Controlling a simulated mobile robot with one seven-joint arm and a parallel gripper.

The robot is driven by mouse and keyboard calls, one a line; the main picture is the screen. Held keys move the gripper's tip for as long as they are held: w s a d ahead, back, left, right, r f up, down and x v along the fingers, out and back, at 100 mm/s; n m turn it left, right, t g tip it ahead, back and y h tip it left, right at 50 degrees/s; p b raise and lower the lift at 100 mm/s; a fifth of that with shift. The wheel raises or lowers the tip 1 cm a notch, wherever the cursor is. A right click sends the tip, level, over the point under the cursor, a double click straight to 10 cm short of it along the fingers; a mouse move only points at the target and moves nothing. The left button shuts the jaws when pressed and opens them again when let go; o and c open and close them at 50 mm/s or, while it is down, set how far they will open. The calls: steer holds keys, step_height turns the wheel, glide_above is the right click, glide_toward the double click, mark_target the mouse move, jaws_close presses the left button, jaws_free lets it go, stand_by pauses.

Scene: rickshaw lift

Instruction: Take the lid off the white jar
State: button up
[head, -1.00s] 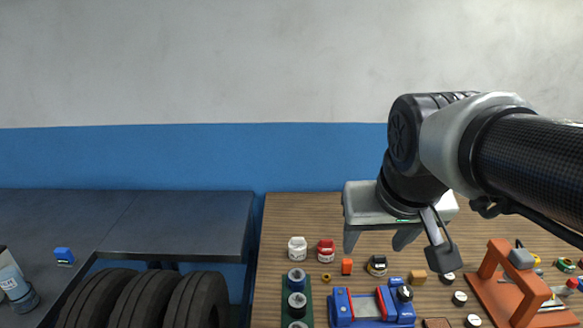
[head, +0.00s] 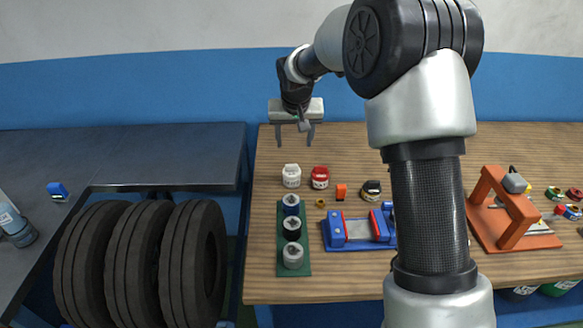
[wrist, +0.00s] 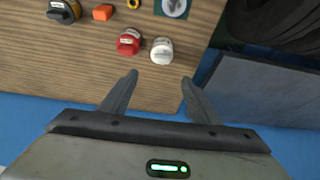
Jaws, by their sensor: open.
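The white jar (head: 291,180) stands upright on the wooden bench, near its left edge, with its white lid (head: 292,168) on top. In the wrist view the white jar (wrist: 162,51) shows from above, ahead of the fingers and roughly between their lines. My gripper (head: 294,144) is open and empty, fingers pointing down, above and behind the jar. Its two fingers also show in the wrist view (wrist: 158,76), apart from the jar.
A red jar (head: 320,178) stands close to the right of the white jar. A green strip (head: 282,262) with several round parts, an orange block (head: 341,191), a black-capped jar (head: 372,190) and a blue vise (head: 358,232) are nearby. Tyres (head: 196,262) stand left of the bench.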

glide_above(292, 165)
steer(key=s, duration=0.3)
step_height(292, 165, down, 9)
steer(key=p+x, duration=0.1)
steer(key=x, duration=0.4)
steer(key=shift+w, duration=0.25)
steer(key=c, duration=1.1)
steer(key=shift+c, duration=0.2)
